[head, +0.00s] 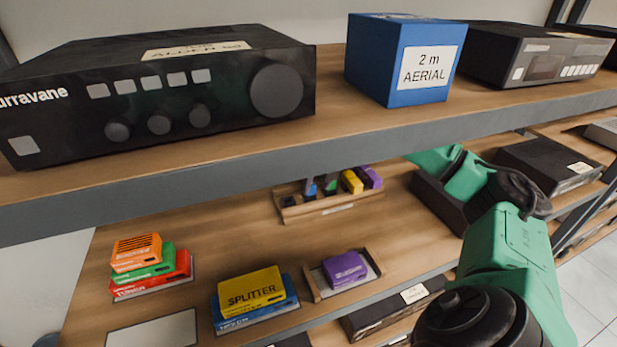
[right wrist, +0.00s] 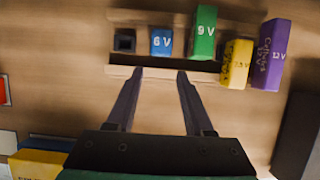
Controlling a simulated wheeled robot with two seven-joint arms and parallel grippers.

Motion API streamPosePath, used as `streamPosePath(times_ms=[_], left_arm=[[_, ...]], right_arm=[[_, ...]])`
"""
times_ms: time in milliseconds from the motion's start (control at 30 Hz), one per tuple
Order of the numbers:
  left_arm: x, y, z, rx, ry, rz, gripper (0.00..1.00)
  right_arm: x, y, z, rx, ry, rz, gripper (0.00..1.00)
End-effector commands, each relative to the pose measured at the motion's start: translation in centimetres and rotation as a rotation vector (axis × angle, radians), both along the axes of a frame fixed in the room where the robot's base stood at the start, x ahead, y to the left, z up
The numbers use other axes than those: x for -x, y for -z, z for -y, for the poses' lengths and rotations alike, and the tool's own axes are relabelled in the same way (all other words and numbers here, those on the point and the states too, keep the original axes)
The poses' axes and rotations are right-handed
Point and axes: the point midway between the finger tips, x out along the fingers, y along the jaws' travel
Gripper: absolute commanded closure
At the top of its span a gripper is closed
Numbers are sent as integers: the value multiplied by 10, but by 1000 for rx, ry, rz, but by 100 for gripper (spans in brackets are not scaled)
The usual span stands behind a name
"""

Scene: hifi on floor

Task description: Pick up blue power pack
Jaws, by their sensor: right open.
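The blue power pack, marked 6 V (right wrist: 161,42), stands in a wooden rack (right wrist: 165,74) in the right wrist view. It shows small under the upper shelf edge in the head view (head: 311,189). A green 9 V pack (right wrist: 204,33) stands to its right, then a yellow pack (right wrist: 236,63) and a purple 12 V pack (right wrist: 270,55). A small dark square (right wrist: 124,41) is on its left. My right gripper (right wrist: 160,74) is open and empty, its fingertips pointing at the rack, apart from the blue pack. The upper shelf hides most of this hand in the head view. My left gripper is not in view.
The upper shelf (head: 330,145) overhangs the rack and carries a black amplifier (head: 170,95) and a blue aerial box (head: 402,62). On the lower shelf are stacked orange, green and red boxes (head: 150,265), a yellow splitter box (head: 252,288) and a purple box in a tray (head: 344,269).

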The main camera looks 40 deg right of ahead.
Motion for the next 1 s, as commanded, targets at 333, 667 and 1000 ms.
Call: streamPosePath(times_ms=[333, 667, 1000], left_arm=[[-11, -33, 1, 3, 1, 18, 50], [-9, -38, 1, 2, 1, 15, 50], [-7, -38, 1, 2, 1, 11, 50]], right_arm=[[-42, 17, 14, -1, -1, -5, 48], [-53, 47, 19, 2, -1, 1, 48], [-53, 46, 19, 1, -1, 1, 100]])
